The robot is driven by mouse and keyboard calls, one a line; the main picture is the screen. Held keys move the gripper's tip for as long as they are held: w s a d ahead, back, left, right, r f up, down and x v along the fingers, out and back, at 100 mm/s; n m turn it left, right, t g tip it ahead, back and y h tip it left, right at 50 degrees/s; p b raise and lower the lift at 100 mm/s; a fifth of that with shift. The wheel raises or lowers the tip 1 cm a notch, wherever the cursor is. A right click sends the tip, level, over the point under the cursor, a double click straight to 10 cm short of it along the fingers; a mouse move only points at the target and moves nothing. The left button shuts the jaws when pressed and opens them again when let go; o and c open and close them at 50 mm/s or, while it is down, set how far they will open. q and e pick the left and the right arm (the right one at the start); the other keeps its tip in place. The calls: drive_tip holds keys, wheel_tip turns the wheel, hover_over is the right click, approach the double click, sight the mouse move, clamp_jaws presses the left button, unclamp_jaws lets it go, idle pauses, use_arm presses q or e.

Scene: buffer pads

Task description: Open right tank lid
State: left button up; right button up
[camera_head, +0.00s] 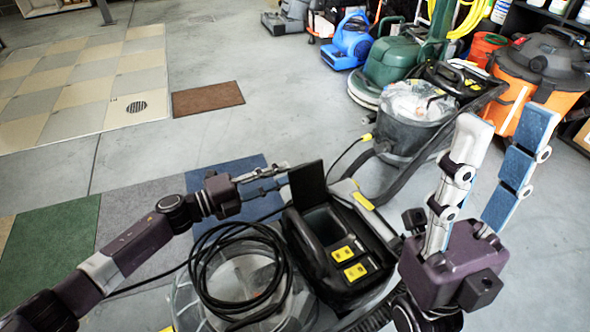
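A black machine (325,262) with yellow parts stands on the floor in front of me. A dark lid panel (307,187) stands upright at its far left, beside an open tank cavity (321,221). The black section on its right (366,228) appears closed; I cannot clearly make out a separate lid there. My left gripper (284,177) is at the left of the raised panel, with its fingers slightly apart; contact is unclear. My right gripper (512,128) is open and empty, right of the machine, with its fingers pointing up and away.
A coiled black cable (238,268) lies over a clear round part at the machine's left. A grey-black vacuum (403,131), a green machine (391,60), a blue blower (350,40) and an orange vacuum (540,82) stand behind. Floor at the upper left is clear, with a brown mat (207,99).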

use_arm(q)
drive_tip(key=v, duration=0.6)
drive_tip(key=shift+s+a, duration=0.1)
drive_tip(key=shift+a, duration=0.05)
